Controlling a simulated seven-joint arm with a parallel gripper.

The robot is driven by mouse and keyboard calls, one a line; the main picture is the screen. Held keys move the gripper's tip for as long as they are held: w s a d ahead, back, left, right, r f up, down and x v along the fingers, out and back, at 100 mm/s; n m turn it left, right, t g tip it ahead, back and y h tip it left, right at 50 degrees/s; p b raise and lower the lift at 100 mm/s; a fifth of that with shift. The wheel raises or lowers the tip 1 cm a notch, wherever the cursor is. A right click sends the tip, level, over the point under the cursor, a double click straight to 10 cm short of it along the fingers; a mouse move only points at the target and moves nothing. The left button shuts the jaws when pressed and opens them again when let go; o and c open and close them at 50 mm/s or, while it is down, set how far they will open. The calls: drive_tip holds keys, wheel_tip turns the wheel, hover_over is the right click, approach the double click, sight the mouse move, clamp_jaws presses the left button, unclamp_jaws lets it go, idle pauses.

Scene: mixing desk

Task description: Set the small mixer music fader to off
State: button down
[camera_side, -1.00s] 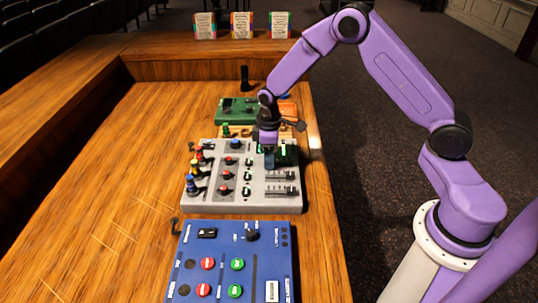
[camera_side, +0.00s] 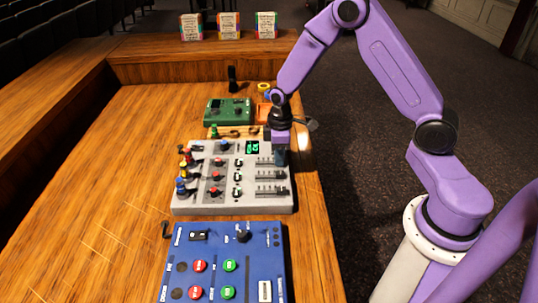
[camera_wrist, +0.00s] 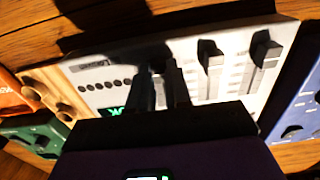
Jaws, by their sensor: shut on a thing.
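The small mixer (camera_side: 205,200) is a pale grey box with knobs, coloured plugs at its left, a green-lit display (camera_side: 253,147) and several horizontal faders at its right. My gripper (camera_side: 281,160) is at the mixer's far right corner, by the end of the farthest fader. In the wrist view my gripper (camera_wrist: 165,85) is shut around a dark fader cap (camera_wrist: 157,62), mostly hidden between the fingers. Two other fader caps, the nearer one (camera_wrist: 210,52) and the farther one (camera_wrist: 264,48), stand free beside it. The fader labels are too small to read.
A blue panel (camera_side: 215,262) with red and green buttons lies in front of the mixer. Behind it are a wooden strip (camera_side: 236,132), a green box (camera_side: 226,105) and an orange item (camera_side: 263,111). The wooden desk (camera_side: 95,200) is clear at left.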

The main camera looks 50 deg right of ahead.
drive_tip(key=shift+s+d, duration=0.15)
drive_tip(key=shift+d, duration=0.05)
drive_tip(key=c, duration=1)
unclamp_jaws()
drive_tip(key=shift+c, duration=0.2)
drive_tip(key=shift+r, duration=0.1)
drive_tip(key=shift+a+r, duration=0.1)
drive_tip(key=shift+r, duration=0.1)
wheel_tip(320, 180, up, 17)
